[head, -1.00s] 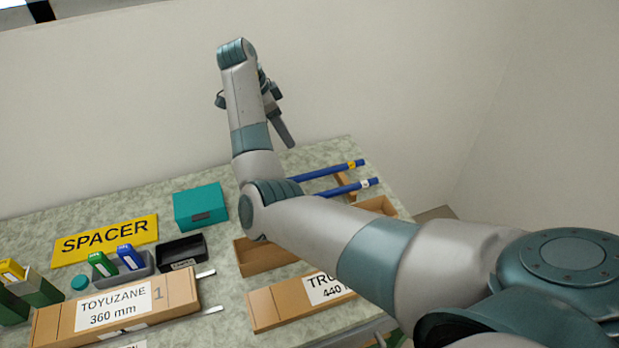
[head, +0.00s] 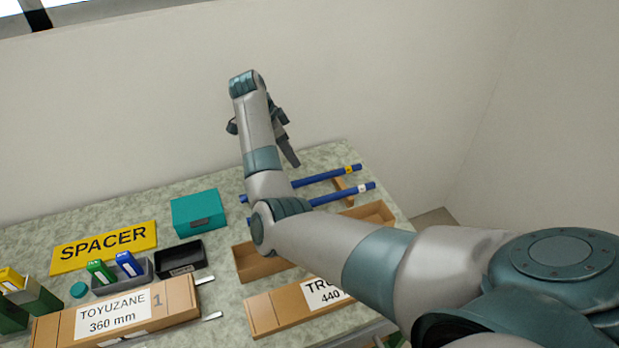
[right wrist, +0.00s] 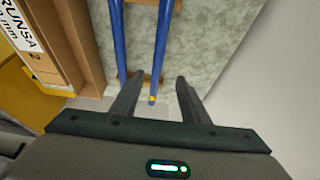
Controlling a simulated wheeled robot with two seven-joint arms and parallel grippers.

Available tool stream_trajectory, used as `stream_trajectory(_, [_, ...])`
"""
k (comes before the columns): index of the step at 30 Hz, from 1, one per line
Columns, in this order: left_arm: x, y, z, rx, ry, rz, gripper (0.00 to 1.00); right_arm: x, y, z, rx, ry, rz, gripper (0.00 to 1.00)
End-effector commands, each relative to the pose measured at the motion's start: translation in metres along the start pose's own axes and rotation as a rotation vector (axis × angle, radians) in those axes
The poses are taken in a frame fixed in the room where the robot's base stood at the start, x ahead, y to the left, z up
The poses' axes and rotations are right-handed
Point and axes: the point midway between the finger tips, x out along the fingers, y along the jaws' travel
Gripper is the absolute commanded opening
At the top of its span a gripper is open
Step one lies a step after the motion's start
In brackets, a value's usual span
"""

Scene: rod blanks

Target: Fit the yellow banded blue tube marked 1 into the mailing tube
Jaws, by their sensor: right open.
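The yellow-banded blue tube (head: 326,175) lies at the back right of the table, the farther of two blue tubes. Its yellow band is near its right end; a number on it is too small to read. My right gripper (head: 294,163) is open and empty above it. In the right wrist view, the tube (right wrist: 161,50) runs between the spread fingers (right wrist: 156,84), with its banded end near their tips and apart from them. I see no round mailing tube; a long cardboard carton (head: 183,297) reads "TOYUZANE 360 mm" and 1. My left gripper is not in view.
A second blue tube (head: 342,194), white-banded, lies alongside. Wooden supports (right wrist: 135,78) hold the tubes. An open cardboard box (head: 255,268) and a second carton (head: 262,316) lie nearer. A teal box (head: 199,213), black tray (head: 180,258) and SPACER sign (head: 105,246) are left.

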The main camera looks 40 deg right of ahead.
Motion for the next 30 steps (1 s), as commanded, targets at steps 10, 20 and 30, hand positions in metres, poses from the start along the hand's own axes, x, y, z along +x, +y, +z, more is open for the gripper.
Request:
stream_trajectory(10, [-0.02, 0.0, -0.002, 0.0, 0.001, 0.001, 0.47, 0.054, 0.001, -0.001, -0.001, 0.0, 0.002, 0.41])
stream_trajectory(20, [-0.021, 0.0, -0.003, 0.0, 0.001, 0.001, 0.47, 0.064, 0.0, 0.0, 0.001, -0.001, -0.001, 0.41])
stream_trajectory(30, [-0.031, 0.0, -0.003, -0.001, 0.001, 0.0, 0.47, 0.073, 0.003, -0.003, 0.0, 0.0, 0.002, 0.41])
